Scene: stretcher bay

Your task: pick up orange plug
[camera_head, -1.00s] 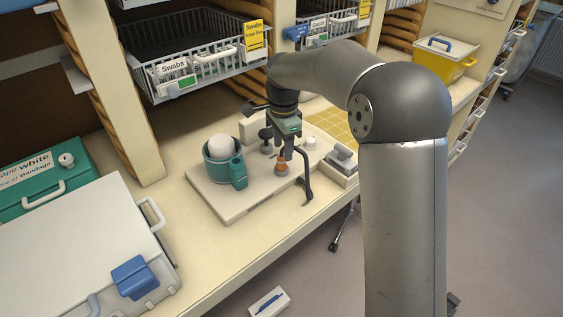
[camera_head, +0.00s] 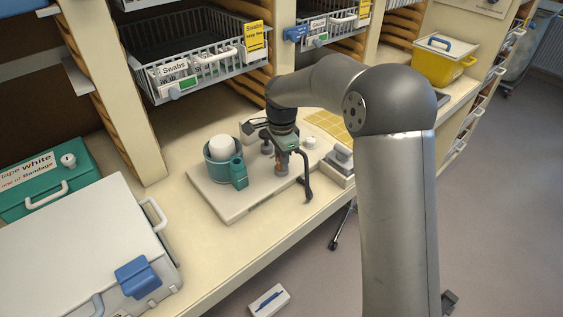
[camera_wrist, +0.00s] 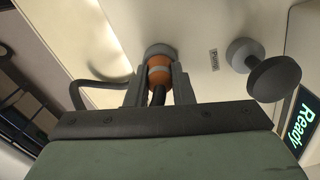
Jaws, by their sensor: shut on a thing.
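The orange plug (camera_wrist: 159,72) is between the two fingers of my gripper (camera_wrist: 159,88) in the wrist view. My gripper is shut on it. A grey round part (camera_wrist: 158,50) lies right at the plug's far end, and I cannot tell whether the plug is seated in it. A dark cable runs from the plug's near end. In the head view my gripper (camera_head: 281,168) is low over the pale board (camera_head: 235,205), and little of the plug shows there.
A dark round knob (camera_wrist: 273,78) stands beside the gripper, near a "Prime" label. A lit "Ready" display (camera_wrist: 299,122) is at the right. A teal holder (camera_head: 238,172) with a white roll (camera_head: 222,148) stands left of my gripper. Wire baskets (camera_head: 190,75) hang above the counter.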

